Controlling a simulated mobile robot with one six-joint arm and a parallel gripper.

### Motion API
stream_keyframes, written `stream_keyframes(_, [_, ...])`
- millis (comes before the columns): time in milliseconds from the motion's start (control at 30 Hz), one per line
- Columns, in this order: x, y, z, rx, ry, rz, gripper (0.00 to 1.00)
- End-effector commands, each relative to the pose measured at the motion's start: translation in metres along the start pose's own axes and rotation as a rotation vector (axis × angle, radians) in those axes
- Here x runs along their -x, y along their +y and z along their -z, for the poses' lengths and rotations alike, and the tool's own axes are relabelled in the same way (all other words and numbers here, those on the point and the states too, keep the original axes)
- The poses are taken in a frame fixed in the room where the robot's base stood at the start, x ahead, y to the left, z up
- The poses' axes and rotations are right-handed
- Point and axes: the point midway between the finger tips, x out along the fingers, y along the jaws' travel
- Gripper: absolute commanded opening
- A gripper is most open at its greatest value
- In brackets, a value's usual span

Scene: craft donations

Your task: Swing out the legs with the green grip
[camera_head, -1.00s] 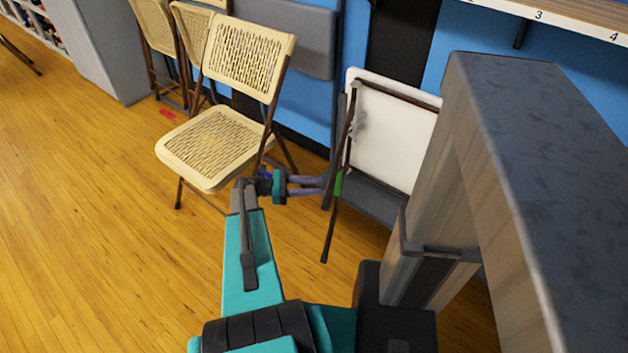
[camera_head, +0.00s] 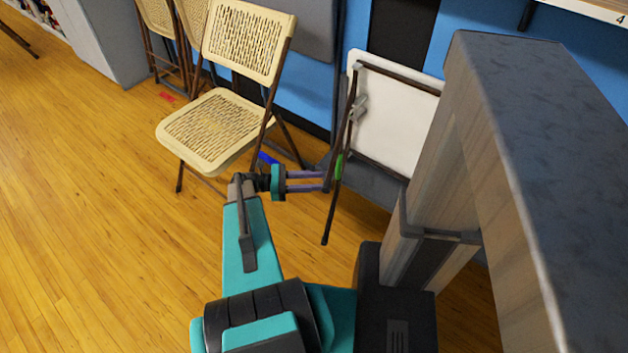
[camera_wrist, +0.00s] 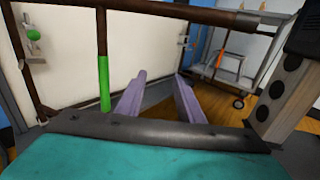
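A folding table (camera_head: 396,118) with a white top stands on edge against the blue wall. Its brown legs (camera_head: 333,215) lie along its left side, with a green grip (camera_head: 339,166) on one bar. The grip also shows in the wrist view (camera_wrist: 104,85). My gripper (camera_head: 325,181) points right at the legs, close to the grip and a little below it in the head view. In the wrist view its two purple fingers (camera_wrist: 160,76) are apart with nothing between them. The grip is left of both fingers, outside the gap. I cannot tell whether the left finger touches it.
A beige folding chair (camera_head: 207,127) stands just left of my gripper, with more chairs behind. A blue item (camera_head: 268,158) is on the floor by the chair. A wheeled cart (camera_wrist: 232,72) and a green knob (camera_wrist: 33,34) show in the wrist view. The floor at left is clear.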

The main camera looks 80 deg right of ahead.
Motion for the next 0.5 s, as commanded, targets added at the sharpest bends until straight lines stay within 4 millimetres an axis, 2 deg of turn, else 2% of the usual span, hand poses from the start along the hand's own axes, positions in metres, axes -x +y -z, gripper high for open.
stream_keyframes(67, [0.0,0.0,0.0,0.0,0.0,0.0,0.31])
stream_keyframes(233, [0.004,-0.001,0.003,-0.003,0.01,-0.008,0.02])
stream_keyframes(367, [0.019,-0.005,0.011,-0.014,0.044,-0.03,0.0])
stream_keyframes(500, [0.046,-0.015,0.029,-0.033,0.112,-0.069,0.0])
